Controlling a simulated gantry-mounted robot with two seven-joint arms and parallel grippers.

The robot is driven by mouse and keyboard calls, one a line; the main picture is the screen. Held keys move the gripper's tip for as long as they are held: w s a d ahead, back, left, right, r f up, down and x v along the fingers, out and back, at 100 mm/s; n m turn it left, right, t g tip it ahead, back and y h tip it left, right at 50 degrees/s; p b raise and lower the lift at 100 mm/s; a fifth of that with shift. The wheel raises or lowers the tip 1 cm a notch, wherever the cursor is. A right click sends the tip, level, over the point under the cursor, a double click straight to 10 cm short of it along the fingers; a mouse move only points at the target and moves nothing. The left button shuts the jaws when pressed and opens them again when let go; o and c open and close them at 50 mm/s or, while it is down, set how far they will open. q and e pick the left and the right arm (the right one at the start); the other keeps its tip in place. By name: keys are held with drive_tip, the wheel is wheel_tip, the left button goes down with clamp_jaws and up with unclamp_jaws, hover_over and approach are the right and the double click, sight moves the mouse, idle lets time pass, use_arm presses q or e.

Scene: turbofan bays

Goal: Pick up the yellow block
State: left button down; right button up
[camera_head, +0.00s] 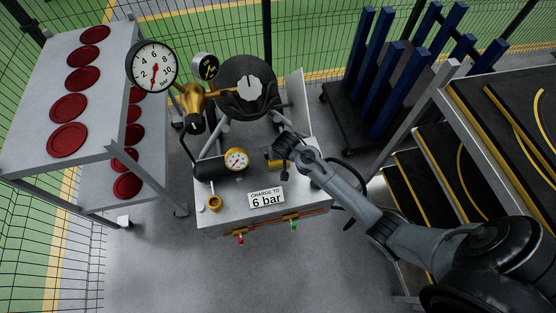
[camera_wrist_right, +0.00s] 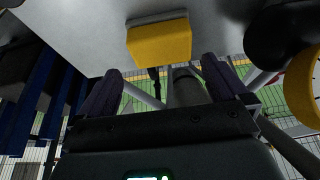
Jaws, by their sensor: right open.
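The yellow block (camera_wrist_right: 160,42) shows in the right wrist view, just beyond the fingertips and roughly centred between them. Its far edge meets a grey surface. My right gripper (camera_wrist_right: 163,80) is open, with one dark finger on each side and nothing between them. In the head view, the right gripper (camera_head: 284,148) is over the top of the grey cart, and a small part of the yellow block (camera_head: 273,163) shows beside it. The rest of the block is hidden by the gripper. I cannot tell whether the fingers touch the block. My left gripper is in neither view.
The grey cart (camera_head: 225,216) carries a "6 bar" sign (camera_head: 266,199), a small gauge (camera_head: 236,160) and a brass fitting (camera_head: 214,203). A large dial (camera_head: 152,66) stands behind. A rack with red discs (camera_head: 68,139) is left; stepped black shelves (camera_head: 424,197) are right.

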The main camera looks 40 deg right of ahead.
drive_tip(key=shift+b+x, duration=0.35)
drive_tip(key=shift+x, duration=3)
drive_tip(key=c, duration=0.7)
wheel_tip(320, 180, up, 10)
drive_tip(key=shift+p, duration=0.5)
